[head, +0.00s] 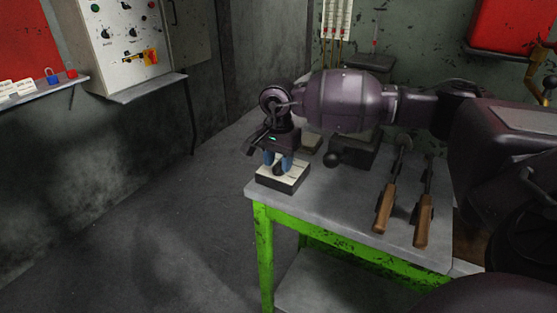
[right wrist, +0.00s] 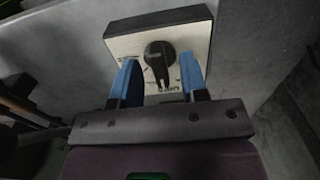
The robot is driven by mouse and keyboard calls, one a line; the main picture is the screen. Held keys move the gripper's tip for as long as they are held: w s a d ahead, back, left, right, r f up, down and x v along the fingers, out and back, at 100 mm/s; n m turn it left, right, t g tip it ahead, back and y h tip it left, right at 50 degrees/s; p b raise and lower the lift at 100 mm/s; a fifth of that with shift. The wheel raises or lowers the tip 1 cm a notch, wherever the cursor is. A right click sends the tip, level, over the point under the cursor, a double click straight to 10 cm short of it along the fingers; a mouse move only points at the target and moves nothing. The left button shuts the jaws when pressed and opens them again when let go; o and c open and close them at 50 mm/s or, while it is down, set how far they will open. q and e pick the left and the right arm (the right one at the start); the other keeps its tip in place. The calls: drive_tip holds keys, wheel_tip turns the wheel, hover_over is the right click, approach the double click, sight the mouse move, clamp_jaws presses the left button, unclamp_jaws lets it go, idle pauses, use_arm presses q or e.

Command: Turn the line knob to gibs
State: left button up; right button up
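A small box with a white face (head: 290,180) sits on the front left corner of the green-legged table. Its black line knob (head: 278,169) is on top, and shows clearly in the right wrist view (right wrist: 158,56). The knob's pale pointer mark is towards the gripper side of the face; the lettering around it is too small to read surely. My right gripper (head: 278,161) is above the box, pointing down. Its blue fingers are apart, one on each side of the knob, with gaps visible in the right wrist view (right wrist: 158,76). My left gripper is not in view.
Two wooden-handled tools (head: 385,205) lie on the table to the right. A dark block with a round black knob (head: 352,158) stands behind. A control panel (head: 125,40) hangs on the left wall. The floor left of the table is clear.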

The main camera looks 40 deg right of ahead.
sight(278, 163)
wheel_tip(278, 163, up, 11)
drive_tip(key=p, duration=0.1)
idle(0.6)
drive_tip(key=shift+f, duration=0.1)
idle(0.4)
